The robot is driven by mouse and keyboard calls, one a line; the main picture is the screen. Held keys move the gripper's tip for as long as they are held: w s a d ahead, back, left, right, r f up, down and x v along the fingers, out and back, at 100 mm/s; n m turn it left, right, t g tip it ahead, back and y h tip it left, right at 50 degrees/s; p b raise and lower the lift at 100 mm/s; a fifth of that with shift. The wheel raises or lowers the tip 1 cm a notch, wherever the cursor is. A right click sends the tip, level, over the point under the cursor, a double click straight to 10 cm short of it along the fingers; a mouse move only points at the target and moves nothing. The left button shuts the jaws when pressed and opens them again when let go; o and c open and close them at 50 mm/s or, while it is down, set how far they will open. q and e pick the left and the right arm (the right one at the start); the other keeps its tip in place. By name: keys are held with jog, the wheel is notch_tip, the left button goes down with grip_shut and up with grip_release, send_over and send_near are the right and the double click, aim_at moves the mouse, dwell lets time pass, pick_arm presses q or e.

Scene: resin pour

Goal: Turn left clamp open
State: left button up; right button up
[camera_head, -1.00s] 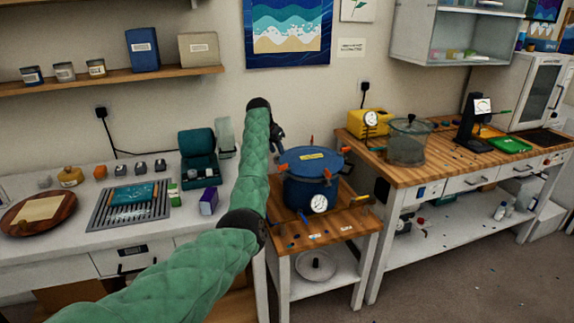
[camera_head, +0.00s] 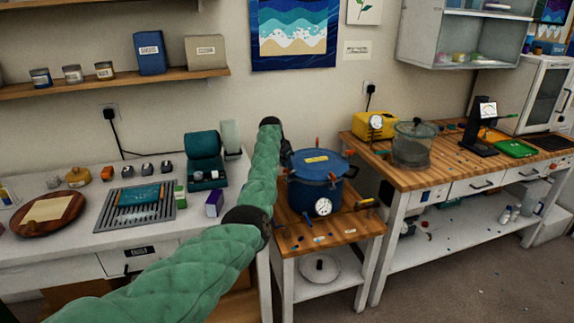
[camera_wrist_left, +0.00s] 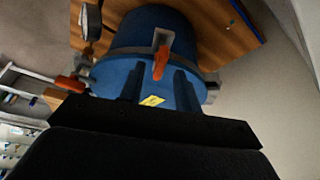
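The blue pressure pot (camera_head: 312,194) stands on a small wooden-topped cart, its lid (camera_head: 305,163) on, with orange-handled clamps around the rim. My left gripper (camera_head: 286,157) is at the pot's left rim in the head view, largely hidden by my green-sleeved arm. In the left wrist view my left gripper (camera_wrist_left: 160,78) is open, two dark fingers apart. The orange handle of one clamp (camera_wrist_left: 160,63) shows in the gap, just beyond the fingertips; contact cannot be told. Another orange clamp handle (camera_wrist_left: 70,84) is to the left there. My right gripper is not in view.
A pressure gauge (camera_head: 323,207) is on the pot's front. The cart top (camera_head: 300,238) holds small loose items. A white counter (camera_head: 80,238) lies to the left, a wooden bench (camera_head: 440,160) to the right.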

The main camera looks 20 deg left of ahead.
pick_arm(q)
jog(key=shift+w+d+f, duration=0.15)
jog(key=shift+w+f, duration=0.05)
jog(key=shift+f, duration=0.5)
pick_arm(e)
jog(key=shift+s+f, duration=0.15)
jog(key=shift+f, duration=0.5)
pick_arm(q)
jog(key=shift+c, duration=0.4)
grip_shut()
